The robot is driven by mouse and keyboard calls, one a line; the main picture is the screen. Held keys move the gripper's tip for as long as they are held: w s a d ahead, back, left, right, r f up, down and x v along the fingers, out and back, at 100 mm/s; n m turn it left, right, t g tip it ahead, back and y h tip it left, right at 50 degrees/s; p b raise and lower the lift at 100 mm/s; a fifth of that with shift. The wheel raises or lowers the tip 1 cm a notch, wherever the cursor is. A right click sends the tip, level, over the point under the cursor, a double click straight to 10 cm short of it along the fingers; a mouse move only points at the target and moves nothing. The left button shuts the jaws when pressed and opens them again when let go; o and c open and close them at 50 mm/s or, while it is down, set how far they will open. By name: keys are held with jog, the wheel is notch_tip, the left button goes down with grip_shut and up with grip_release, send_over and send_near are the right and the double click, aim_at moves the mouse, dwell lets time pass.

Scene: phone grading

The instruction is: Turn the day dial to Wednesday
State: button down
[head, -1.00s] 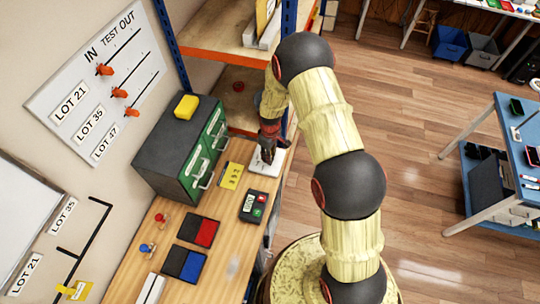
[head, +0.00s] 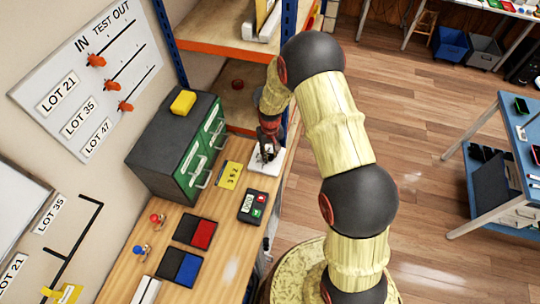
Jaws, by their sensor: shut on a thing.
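A white plate (head: 258,168) lies on the wooden desk, right of the yellow card, and appears to be the base of the day dial. My gripper (head: 267,157) reaches down onto it from above, shut on what appears to be the dial's knob. The fingers and wrist hide most of the dial, so its day marks and pointer cannot be read.
A yellow card (head: 230,176), a dark keypad device (head: 252,207) and red and blue pads (head: 203,233) lie on the desk nearby. A green-fronted drawer cabinet (head: 160,140) stands to the left. A shelf (head: 215,42) with an orange edge rises behind.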

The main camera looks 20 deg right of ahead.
aim_at(270, 156)
jog(key=shift+m, duration=0.4)
jog(key=c, duration=1.5)
grip_release()
notch_tip(270, 156, up, 12)
